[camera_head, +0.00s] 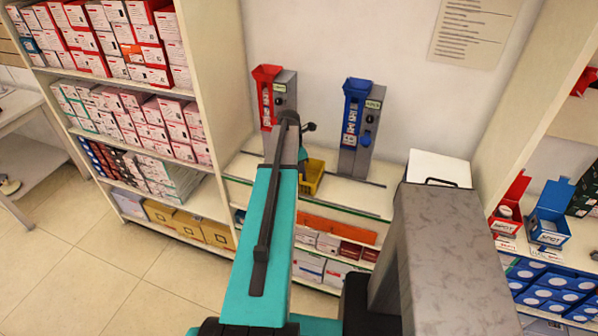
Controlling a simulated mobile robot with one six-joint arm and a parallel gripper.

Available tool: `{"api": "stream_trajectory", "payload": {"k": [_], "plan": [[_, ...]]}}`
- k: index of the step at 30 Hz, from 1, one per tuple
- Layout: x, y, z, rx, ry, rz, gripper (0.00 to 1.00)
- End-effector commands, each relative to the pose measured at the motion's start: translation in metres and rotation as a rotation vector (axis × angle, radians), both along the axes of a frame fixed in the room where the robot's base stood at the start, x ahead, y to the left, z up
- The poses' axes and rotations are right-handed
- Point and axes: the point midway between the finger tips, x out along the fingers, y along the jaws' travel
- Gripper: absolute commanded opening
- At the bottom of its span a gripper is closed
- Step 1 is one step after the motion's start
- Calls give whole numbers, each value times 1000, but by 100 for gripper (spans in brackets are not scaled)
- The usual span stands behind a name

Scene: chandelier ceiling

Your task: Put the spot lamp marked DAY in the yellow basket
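The yellow basket (315,177) stands on the low counter against the wall, partly hidden behind my teal arm. A red open box (508,207) and a blue open box (550,216) stand on the right-hand shelf. Each has a pale round item at its opening, and writing on the front that seems to read SPOT. I cannot make out the word DAY on anything, so I cannot tell which lamp bears it. My arm reaches up and away toward the counter. My gripper is not clearly visible; the arm hides the space behind it.
A grey stand with a red chute (266,98) and one with a blue chute (354,120) stand on the counter. A white box (439,168) is at its right end. Shelves full of cartons (150,120) line the left. Tiled floor (75,265) at lower left is clear.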

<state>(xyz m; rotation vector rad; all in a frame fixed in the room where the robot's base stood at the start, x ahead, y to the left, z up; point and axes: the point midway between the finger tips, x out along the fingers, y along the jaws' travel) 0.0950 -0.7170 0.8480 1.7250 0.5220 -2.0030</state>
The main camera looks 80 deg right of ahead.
Motion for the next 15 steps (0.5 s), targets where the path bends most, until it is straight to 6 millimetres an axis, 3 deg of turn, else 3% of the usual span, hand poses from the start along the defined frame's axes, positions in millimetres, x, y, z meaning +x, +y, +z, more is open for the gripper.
{"api": "stream_trajectory", "payload": {"k": [8, 9, 12, 15], "plan": [[0, 0, -3, 0, 0, 0, 15], [0, 0, -3, 0, 0, 0, 41], [0, 0, -2, 0, 0, 0, 57], [0, 0, -2, 0, 0, 0, 57]]}}
